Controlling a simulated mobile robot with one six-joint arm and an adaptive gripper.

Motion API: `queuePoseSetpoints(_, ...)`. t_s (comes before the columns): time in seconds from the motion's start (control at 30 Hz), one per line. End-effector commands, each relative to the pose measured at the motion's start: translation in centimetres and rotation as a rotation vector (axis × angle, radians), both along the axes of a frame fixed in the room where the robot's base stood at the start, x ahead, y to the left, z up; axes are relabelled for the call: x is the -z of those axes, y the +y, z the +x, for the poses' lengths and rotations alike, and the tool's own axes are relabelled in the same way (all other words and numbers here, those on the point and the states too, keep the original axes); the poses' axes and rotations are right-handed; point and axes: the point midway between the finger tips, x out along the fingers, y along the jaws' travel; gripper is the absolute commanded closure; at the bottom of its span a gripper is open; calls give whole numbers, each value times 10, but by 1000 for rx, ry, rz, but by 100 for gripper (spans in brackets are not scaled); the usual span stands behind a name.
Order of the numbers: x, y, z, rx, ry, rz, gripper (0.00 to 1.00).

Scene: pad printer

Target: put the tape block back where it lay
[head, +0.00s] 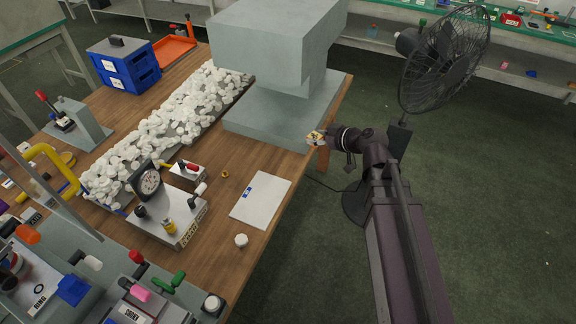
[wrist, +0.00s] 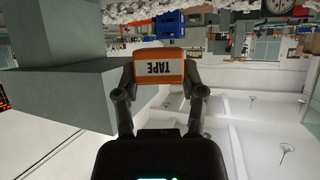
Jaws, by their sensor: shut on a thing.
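The tape block (wrist: 159,68) is orange with a white label reading TAPE, which appears upside down in the wrist view. My gripper (wrist: 158,85) is shut on it, one finger on each side. In the head view my gripper (head: 318,138) is at the right edge of the wooden table, beside the grey machine's base. The block is small there and mostly hard to make out. A white sheet with a blue mark (head: 262,199) lies on the table, nearer than my gripper.
The large grey machine (head: 275,45) stands left of my gripper. A black fan (head: 445,60) stands to the right, close to my arm. White caps (head: 165,125), a dial gauge block (head: 168,215), a small yellow ring (head: 225,174) and a white cap (head: 241,240) are on the wooden table (head: 215,255).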

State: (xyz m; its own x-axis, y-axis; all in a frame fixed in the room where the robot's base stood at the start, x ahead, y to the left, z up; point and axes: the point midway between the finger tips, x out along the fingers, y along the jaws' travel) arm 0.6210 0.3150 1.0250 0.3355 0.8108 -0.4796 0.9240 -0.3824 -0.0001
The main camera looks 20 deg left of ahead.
Motion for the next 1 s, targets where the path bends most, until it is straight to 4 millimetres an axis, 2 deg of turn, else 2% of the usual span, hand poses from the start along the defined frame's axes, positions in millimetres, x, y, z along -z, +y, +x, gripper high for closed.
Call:
queuePoseSetpoints(0.27,1,0,0,-1,0,0,89)
queuePoseSetpoints(0.47,11,3,-2,-12,1,0,89)
queuePoseSetpoints(0.67,36,10,-8,-44,1,-1,89)
queuePoseSetpoints(1.0,94,26,-25,-130,2,-4,89)
